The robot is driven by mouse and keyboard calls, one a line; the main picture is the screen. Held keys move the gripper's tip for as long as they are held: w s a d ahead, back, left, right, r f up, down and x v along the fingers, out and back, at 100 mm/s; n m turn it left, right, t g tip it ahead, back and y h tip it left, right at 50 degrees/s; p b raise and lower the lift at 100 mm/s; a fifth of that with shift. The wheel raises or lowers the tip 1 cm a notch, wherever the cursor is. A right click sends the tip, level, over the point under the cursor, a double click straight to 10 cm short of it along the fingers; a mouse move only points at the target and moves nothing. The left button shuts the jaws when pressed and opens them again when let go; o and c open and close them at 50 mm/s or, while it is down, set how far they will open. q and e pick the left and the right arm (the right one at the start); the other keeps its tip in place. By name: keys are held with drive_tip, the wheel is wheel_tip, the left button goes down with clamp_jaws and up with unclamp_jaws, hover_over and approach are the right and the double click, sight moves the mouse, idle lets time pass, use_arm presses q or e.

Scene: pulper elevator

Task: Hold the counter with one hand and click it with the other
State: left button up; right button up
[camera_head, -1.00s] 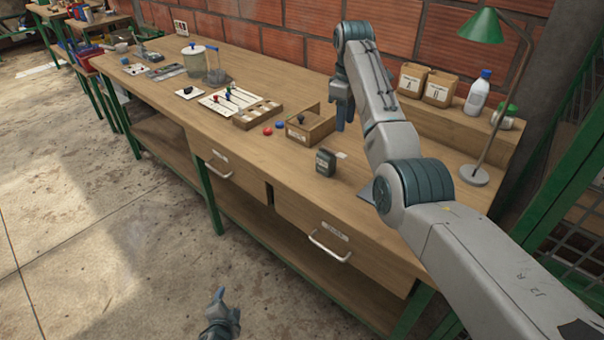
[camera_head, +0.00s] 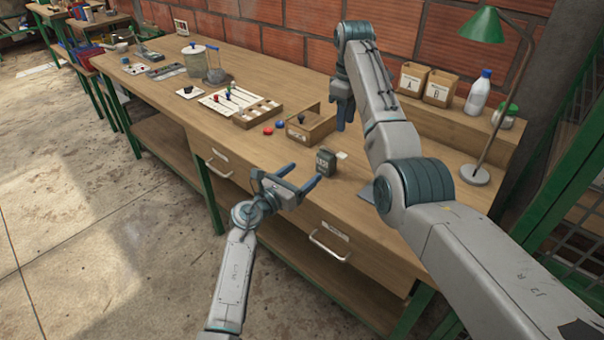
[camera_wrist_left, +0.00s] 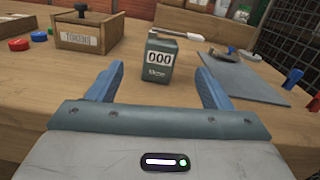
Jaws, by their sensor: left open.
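The counter (camera_head: 326,161) is a small dark green-grey box standing upright on the workbench near its front edge. In the left wrist view the counter (camera_wrist_left: 158,74) faces me and its display reads 000. My left gripper (camera_head: 303,174) is open and empty at the bench's front edge. Its two blue fingers point at the counter, which appears between them but beyond the tips. My right gripper (camera_head: 343,113) hangs pointing down behind the counter, apart from it. Its fingers look close together from here, and I cannot make out the gap.
A wooden tokens box (camera_head: 311,130) stands behind the counter, with a red button (camera_head: 267,131) and a blue button (camera_head: 281,124) beside it. A grey plate (camera_wrist_left: 240,78) lies right of the counter. A green lamp (camera_head: 480,178) stands at the back right. Bare bench surrounds the counter.

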sight(322, 159)
use_arm(q)
drive_tip(key=shift+w+d+r+m, duration=0.15)
drive_tip(key=shift+w+d+m, duration=0.2)
drive_tip(key=shift+m, duration=0.25)
drive_tip(key=x, duration=1)
drive_tip(key=shift+w+d, duration=0.15)
drive_tip(key=c, duration=1.1)
drive_tip(key=shift+f, duration=0.2)
use_arm(e)
clamp_jaws()
